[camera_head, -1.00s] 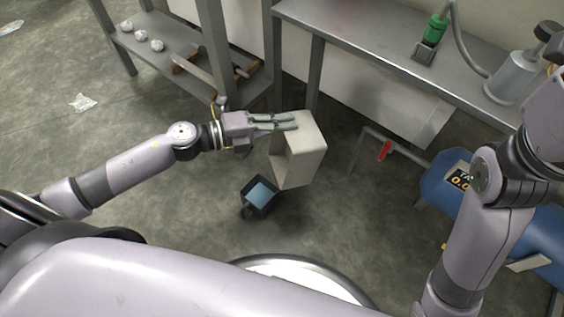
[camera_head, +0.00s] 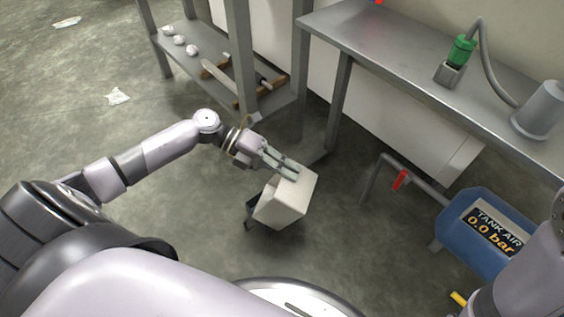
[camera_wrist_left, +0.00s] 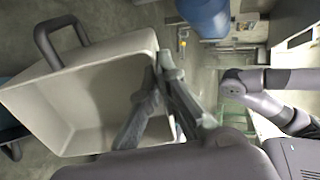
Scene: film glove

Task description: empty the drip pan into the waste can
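My left gripper (camera_head: 281,167) is shut on a wall of the drip pan (camera_head: 286,204), a pale beige box, and holds it over the floor. In the left wrist view, one finger lies inside the pan (camera_wrist_left: 95,100) and the other outside its wall. A dark handle (camera_wrist_left: 58,42) shows at the far side. The pan is tipped over, and I see no contents on the inner faces in view. My right gripper is out of view; only part of that arm shows.
A grey metal bench (camera_head: 400,58) and a lower shelf (camera_head: 185,60) with white balls and tools stand behind. A blue air tank (camera_head: 482,232) and a pipe with a red handle (camera_head: 401,180) are at right. The floor at left is mostly clear.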

